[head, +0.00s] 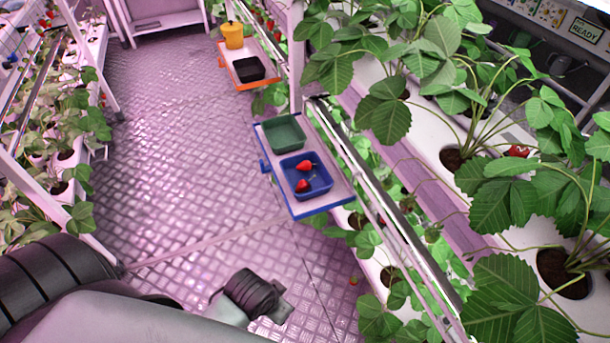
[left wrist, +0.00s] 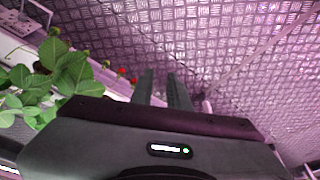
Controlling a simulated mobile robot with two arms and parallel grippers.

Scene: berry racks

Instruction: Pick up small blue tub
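The small blue tub (head: 318,188) sits on a white shelf with blue edges (head: 331,206) at the rack's side in the head view. Two red strawberries (head: 304,166) lie in it. My left arm comes in from the lower left of the head view, below and left of the tub and apart from it; its fingers cannot be made out there. In the left wrist view my left gripper (left wrist: 162,88) has its two dark fingers apart, with nothing between them. The blue tub does not show in that view. My right gripper is not in view.
A green tub (head: 283,133) stands just behind the blue one on the same shelf. Farther back, an orange-edged shelf (head: 262,84) holds a yellow pot (head: 232,35) and a black tub (head: 248,69). Plant racks line both sides. The patterned floor (head: 180,150) between is open.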

